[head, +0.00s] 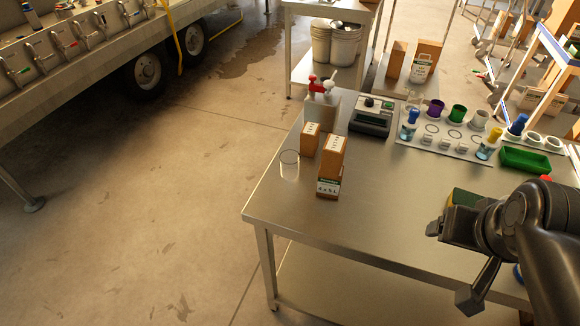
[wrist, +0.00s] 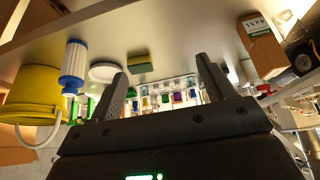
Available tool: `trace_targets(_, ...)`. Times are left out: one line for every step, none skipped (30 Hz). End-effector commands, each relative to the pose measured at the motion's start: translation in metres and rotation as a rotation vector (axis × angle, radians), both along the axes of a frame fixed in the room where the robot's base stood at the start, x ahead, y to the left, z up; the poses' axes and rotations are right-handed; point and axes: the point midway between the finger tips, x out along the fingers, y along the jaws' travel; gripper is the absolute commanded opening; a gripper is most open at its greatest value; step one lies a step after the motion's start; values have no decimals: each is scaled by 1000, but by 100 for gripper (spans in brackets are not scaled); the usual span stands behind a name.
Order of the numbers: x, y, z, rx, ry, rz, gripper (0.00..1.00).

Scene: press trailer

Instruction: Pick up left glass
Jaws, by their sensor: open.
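A clear, empty-looking glass (head: 289,166) stands upright near the left edge of the steel table (head: 262,200) in the head view, left of the cardboard boxes. Two more clear vessels with bluish contents stand at the white tray: one at its left end (head: 407,131), with a blue top, and one at its right front (head: 485,151), with a yellow top. My gripper (head: 456,266) is at the right front of the table, well right of the lone glass. In the wrist view my gripper (wrist: 163,88) has its fingers apart with nothing held. I cannot make out the lone glass there.
Brown boxes (head: 329,170) stand just right of the lone glass. A dark meter (head: 371,119) and the white tray (head: 440,140) with coloured cups lie behind, beside a green tray (head: 525,160). A yellow bucket (wrist: 30,95) and a sponge (wrist: 139,63) show in the wrist view. The table's front middle is clear.

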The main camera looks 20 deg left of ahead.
Motion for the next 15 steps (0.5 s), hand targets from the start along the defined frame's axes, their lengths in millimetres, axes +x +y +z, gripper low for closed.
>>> trace_targets(0, 0, 0, 0, 0, 0, 75)
trace_targets(0, 0, 0, 0, 0, 0, 75)
trace_targets(0, 0, 0, 0, 0, 0, 75)
trace_targets(0, 0, 0, 0, 0, 0, 75)
trace_targets(0, 0, 0, 0, 0, 0, 75)
trace_targets(0, 0, 1, 0, 0, 0, 75)
trace_targets(0, 0, 2, 0, -1, 0, 75)
trace_targets(1, 0, 5, 0, -2, 0, 75)
trace_targets(1, 0, 11, 0, -3, 0, 75)
trace_targets(1, 0, 17, 0, -4, 0, 75)
trace_targets(1, 0, 26, 0, -5, 0, 75)
trace_targets(1, 0, 37, 0, -6, 0, 75)
trace_targets(1, 0, 47, 0, -7, 0, 75)
trace_targets(1, 0, 58, 0, -6, 0, 75)
trace_targets(11, 7, 57, 1, 8, 13, 75)
